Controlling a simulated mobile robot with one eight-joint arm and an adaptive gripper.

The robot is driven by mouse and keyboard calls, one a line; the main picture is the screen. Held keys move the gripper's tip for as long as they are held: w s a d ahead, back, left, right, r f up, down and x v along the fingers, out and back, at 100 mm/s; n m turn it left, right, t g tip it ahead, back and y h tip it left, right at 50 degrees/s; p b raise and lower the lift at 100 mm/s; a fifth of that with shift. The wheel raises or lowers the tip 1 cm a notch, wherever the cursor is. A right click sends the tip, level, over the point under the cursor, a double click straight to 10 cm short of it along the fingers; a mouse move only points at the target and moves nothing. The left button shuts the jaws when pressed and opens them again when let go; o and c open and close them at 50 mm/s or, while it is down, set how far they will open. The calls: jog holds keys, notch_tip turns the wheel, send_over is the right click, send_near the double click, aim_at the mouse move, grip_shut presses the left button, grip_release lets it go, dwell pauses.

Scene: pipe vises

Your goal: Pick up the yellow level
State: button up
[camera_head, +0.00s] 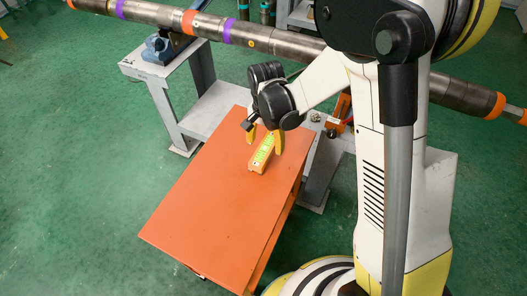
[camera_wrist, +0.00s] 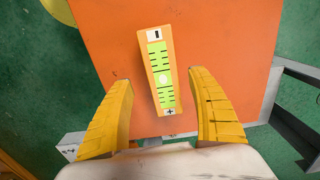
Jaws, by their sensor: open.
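The yellow level (camera_head: 261,156) lies on the orange table top (camera_head: 205,200), near its far end. In the wrist view the level (camera_wrist: 160,68) is a long yellow-orange bar with a green marked strip and small white labels at its ends. My gripper (camera_head: 265,138) is over the far end of the level. In the wrist view my gripper (camera_wrist: 163,105) has its two yellow fingers wide apart, one on each side of the level's near end, with gaps to both. It holds nothing. The height of the fingertips above the table is hard to tell.
A long pipe (camera_head: 190,22) with orange and purple bands runs across behind the table. A grey bench (camera_head: 185,75) with a blue vise (camera_head: 165,47) stands at the back left. An orange object (camera_head: 341,112) sits right of my gripper. The near part of the table is clear.

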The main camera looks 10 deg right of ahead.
aim_at(265, 148)
jog(key=f+b, duration=0.1)
jog(key=f, duration=0.2)
jog(key=f+b, duration=0.1)
jog(key=f, duration=0.1)
jog(key=shift+w+f+b, duration=0.15)
jog(key=shift+w+b, duration=0.15)
jog(key=shift+b, duration=0.05)
grip_shut()
